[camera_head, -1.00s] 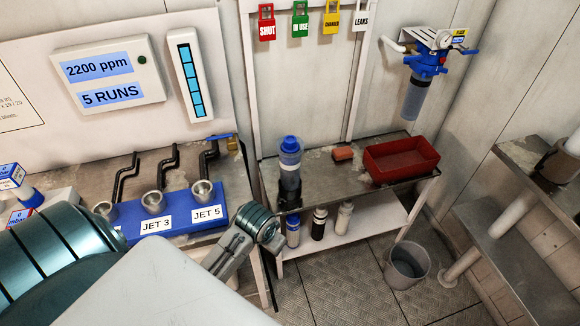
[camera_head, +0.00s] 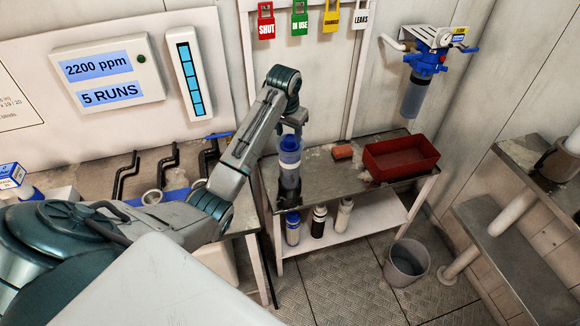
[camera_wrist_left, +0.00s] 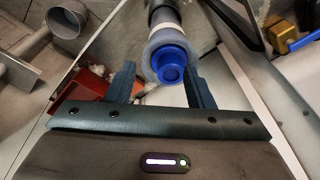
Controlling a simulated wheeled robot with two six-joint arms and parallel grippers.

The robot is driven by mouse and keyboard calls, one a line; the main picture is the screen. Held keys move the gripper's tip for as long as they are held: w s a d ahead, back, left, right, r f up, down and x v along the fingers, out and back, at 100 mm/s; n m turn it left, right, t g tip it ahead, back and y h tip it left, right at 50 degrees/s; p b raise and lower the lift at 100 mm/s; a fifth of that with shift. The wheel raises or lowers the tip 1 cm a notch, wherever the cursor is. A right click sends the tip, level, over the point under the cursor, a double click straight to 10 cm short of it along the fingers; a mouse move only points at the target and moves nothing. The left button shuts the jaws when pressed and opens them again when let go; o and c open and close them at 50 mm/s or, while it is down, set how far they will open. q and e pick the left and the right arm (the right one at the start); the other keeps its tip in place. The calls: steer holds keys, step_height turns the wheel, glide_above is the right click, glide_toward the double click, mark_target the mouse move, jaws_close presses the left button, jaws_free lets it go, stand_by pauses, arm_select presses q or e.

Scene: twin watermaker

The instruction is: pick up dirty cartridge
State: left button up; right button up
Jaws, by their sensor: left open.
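A clear cylinder with a blue cap (camera_head: 289,160) stands upright at the left of the metal bench. No label shows whether it is the dirty cartridge. My left gripper (camera_head: 292,122) is open and pointing down just above its cap. In the left wrist view the blue cap (camera_wrist_left: 171,66) lies between the two spread fingers of the left gripper (camera_wrist_left: 160,70), with a clear rim around it. Whether a finger touches it cannot be told. Several bottle-like cylinders stand on the shelf below, among them a black one (camera_head: 318,223). My right gripper is out of view.
A red tray (camera_head: 401,160) and an orange-red block (camera_head: 342,152) are to the right on the bench. A blue-headed filter housing (camera_head: 413,95) hangs on the wall. A grey bucket (camera_head: 406,262) stands on the floor. The jet rack is partly behind my left arm.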

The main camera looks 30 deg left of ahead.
arm_select(q)
step_height(320, 180, up, 4)
steer(key=w+a, duration=0.2)
steer(key=w, duration=0.1)
steer(key=p, duration=0.1)
glide_above(290, 137)
steer(key=f, duration=0.3)
steer(key=s+f, duration=0.1)
steer(key=f, duration=0.1)
steer(key=shift+d, duration=0.2)
steer(key=f+p, duration=0.1)
steer(key=f, duration=0.2)
steer(key=f+p, duration=0.1)
steer(key=shift+w+a+f+p, duration=0.15)
steer(key=shift+w+f+p, duration=0.15)
steer(key=shift+f, duration=0.35)
steer(key=c, duration=0.7)
steer(key=shift+r, duration=0.1)
